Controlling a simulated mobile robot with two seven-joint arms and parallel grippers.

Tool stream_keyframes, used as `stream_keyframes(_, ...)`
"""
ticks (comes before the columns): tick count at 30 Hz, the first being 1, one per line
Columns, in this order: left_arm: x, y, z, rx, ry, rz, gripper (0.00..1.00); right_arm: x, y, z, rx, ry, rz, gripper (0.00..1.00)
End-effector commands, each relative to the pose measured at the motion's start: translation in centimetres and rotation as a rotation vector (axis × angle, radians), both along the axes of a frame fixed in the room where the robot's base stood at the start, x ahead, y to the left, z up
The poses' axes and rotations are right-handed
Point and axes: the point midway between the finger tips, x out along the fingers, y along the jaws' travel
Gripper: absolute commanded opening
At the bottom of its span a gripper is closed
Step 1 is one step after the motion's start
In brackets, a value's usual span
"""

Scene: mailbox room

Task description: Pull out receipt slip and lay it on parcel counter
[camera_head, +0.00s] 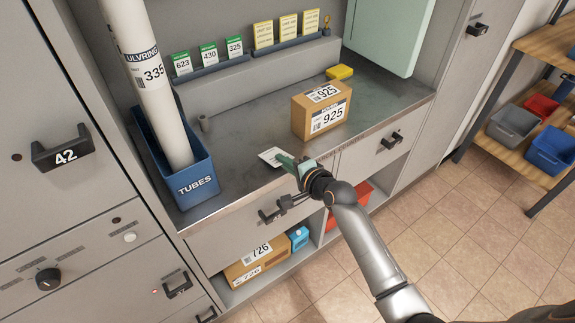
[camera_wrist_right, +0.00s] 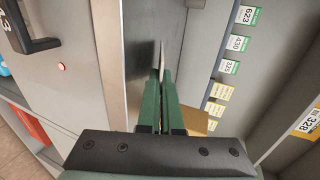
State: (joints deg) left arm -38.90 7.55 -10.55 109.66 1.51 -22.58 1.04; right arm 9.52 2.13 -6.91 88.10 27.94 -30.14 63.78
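The receipt slip (camera_head: 270,156) is a small white paper with dark print at the front of the grey parcel counter (camera_head: 240,160). My right gripper (camera_head: 287,160) has green fingers and is shut on the slip's right end. In the right wrist view the slip (camera_wrist_right: 162,54) shows nearly edge-on as a thin pale strip between the fingertips (camera_wrist_right: 161,74). The slip appears just over the counter surface; I cannot tell whether it touches. My left gripper is not in view.
A cardboard parcel marked 925 (camera_head: 321,110) stands right of the slip, with a yellow block (camera_head: 340,72) behind it. A blue TUBES bin (camera_head: 197,186) holds a tall white tube (camera_head: 160,103) at left. Cards line the back ledge.

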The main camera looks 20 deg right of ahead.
Motion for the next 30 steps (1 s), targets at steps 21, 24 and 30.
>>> stream_keyframes(21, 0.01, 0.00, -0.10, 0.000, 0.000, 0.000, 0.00, 0.19, 0.08, -0.11, 0.000, 0.000, 0.000, 0.37)
stream_keyframes(24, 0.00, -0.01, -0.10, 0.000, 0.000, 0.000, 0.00, 0.19, 0.08, -0.11, 0.000, 0.000, 0.000, 0.37)
stream_keyframes(30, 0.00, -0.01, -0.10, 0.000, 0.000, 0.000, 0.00, 0.19, 0.08, -0.12, 0.000, 0.000, 0.000, 0.37)
